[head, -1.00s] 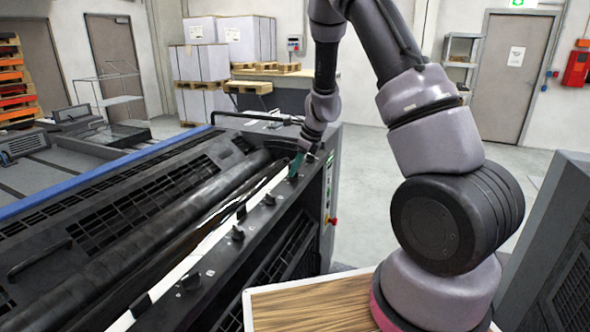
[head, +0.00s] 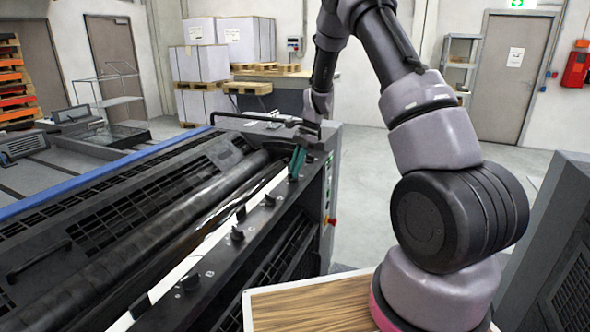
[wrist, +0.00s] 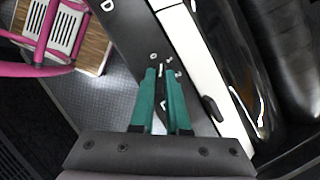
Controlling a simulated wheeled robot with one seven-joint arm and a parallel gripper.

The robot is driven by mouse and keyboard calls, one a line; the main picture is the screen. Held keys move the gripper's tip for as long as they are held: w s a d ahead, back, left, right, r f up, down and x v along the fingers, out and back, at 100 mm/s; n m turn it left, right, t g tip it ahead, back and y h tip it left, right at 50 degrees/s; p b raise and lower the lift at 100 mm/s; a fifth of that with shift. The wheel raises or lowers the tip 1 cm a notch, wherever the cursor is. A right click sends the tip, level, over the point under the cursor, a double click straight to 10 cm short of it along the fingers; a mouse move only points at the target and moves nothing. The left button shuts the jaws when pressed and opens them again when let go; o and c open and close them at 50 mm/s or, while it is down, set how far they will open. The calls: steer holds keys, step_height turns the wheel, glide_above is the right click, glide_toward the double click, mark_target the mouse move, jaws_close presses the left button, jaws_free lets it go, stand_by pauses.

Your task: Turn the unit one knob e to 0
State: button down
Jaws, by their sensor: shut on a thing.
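The unit one panel (head: 222,262) carries a row of black knobs, with three free ones (head: 190,282) (head: 237,234) (head: 269,200) in the head view. My gripper (head: 294,176) is at the far end of this row. In the wrist view its two teal fingers (wrist: 160,74) are close together around a dark knob (wrist: 161,122), which I take to be knob e. The fingers and the gripper body hide much of this knob, and its pointer and setting cannot be read. A letter D (wrist: 107,5) is printed farther along the panel.
A white strip (wrist: 190,50) with a small black tab (wrist: 212,108) runs beside the knob row, next to dark rollers (head: 180,210). A black bar (head: 240,117) stands above the unit's far end. Open floor (head: 375,180) lies right of the unit.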

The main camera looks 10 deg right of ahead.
steer(key=shift+w+n+g+h, duration=0.15)
steer(key=shift+n+g+h, duration=0.45)
steer(key=shift+n, duration=1.3)
steer(key=c, duration=0.9)
jaws_free()
steer(key=shift+r, duration=0.1)
steer(key=v, duration=1)
steer(key=shift+w+d+r, duration=0.2)
